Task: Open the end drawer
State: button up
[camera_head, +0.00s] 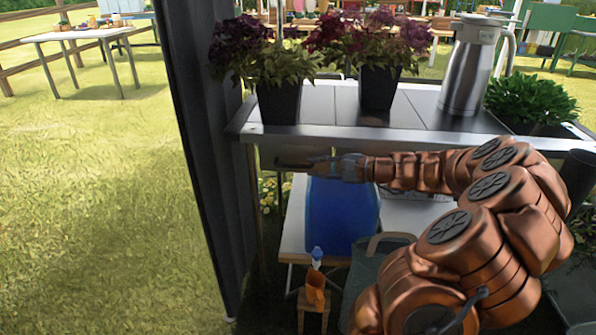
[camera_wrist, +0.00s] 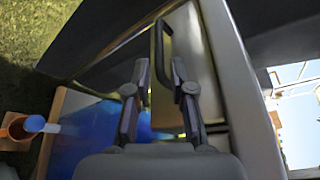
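The end drawer's pale metal front (camera_wrist: 189,50) is in the wrist view, ahead of my gripper. Its dark bar handle (camera_wrist: 156,55) runs up the picture and appears between my two fingertips. My gripper (camera_wrist: 159,68) is open, with a clear gap between the fingers. I cannot tell whether the fingertips are level with the handle or short of it. In the head view my gripper (camera_head: 290,162) is just below the left end of the metal table (camera_head: 330,133). The drawer is not clear there, partly hidden by my gripper and shade.
Two potted purple plants (camera_head: 277,102) and a steel jug (camera_head: 471,70) stand on the table. Below are a blue container (camera_head: 342,215), an orange item with a blue top (camera_head: 315,287) and a grey bin (camera_head: 372,265).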

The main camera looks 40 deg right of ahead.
aim_at(302, 167)
jog(key=shift+b+x, duration=0.45)
jog(key=shift+x, duration=2.5)
jog(key=shift+c, duration=0.5)
grip_shut()
